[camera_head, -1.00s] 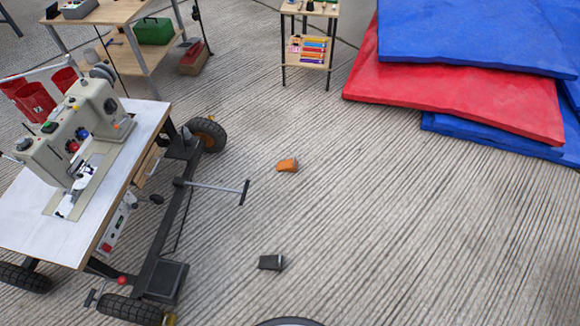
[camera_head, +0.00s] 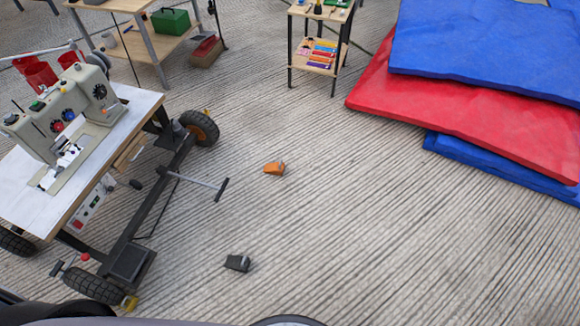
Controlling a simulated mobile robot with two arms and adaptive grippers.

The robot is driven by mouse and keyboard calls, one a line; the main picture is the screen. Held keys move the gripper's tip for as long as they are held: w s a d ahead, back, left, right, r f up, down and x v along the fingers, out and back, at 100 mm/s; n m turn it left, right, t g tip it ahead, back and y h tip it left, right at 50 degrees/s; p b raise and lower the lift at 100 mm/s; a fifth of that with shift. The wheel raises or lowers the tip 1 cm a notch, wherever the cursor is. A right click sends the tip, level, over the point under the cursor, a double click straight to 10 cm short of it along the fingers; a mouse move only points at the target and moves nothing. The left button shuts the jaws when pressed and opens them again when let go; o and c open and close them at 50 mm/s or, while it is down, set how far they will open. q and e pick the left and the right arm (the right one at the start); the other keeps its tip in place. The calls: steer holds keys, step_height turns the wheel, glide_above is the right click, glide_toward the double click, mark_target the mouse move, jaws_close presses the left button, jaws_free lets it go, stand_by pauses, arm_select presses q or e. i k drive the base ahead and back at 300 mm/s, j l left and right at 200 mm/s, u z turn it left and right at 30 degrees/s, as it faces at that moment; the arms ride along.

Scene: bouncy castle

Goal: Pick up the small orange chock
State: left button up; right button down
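The small orange chock (camera_head: 274,168) lies on the ribbed grey floor near the middle of the head view, to the right of the sewing machine cart. A dark grey chock (camera_head: 237,263) lies on the floor nearer to me and a little to the left. Neither of my grippers shows in the view. Nothing touches the orange chock.
A wheeled cart with a sewing machine (camera_head: 70,120) stands at left; its T-shaped handle (camera_head: 221,190) reaches toward the orange chock. Blue and red mats (camera_head: 440,110) lie at upper right. A small shelf stand (camera_head: 316,50) is at the back. Floor at centre right is clear.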

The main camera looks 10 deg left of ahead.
mark_target(277, 169)
steer(key=i+l+u, duration=0.1)
steer(key=i+l, duration=0.9)
steer(key=l, duration=0.15)
steer(key=j+u, duration=0.05)
